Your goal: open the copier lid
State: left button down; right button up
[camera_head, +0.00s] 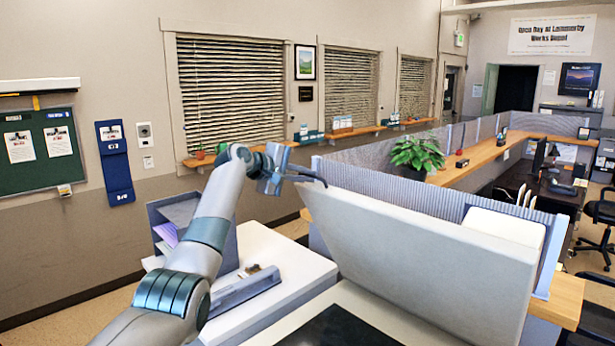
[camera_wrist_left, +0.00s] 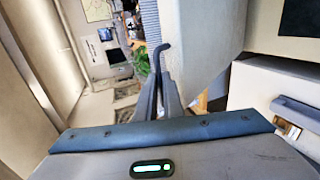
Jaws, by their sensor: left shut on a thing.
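The copier lid (camera_head: 430,255) is a thick pale panel, raised and tilted up from the copier body. The dark scanner glass (camera_head: 340,328) shows below it at the bottom of the head view. My left gripper (camera_head: 292,177) is at the lid's upper left corner, shut on a dark curved lid handle (camera_head: 316,178). In the left wrist view, the closed fingers (camera_wrist_left: 162,85) meet at the hooked handle (camera_wrist_left: 160,52), beside the pale lid (camera_wrist_left: 208,40). The exact contact is partly hidden by the fingers. My right gripper is not in view.
A white cabinet top (camera_head: 265,250) with a grey tray (camera_head: 240,292) and a paper sorter (camera_head: 180,220) lies left of the copier. A ribbed partition (camera_head: 360,165) stands close behind the lid. A potted plant (camera_head: 418,153) stands beyond, near a long wooden counter (camera_head: 480,155).

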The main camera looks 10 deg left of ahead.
pick_arm(q)
jog(key=shift+a+r, duration=0.1)
jog(key=shift+r, duration=0.05)
jog(key=c, duration=1.9)
grip_release()
jog(key=shift+s, duration=0.15)
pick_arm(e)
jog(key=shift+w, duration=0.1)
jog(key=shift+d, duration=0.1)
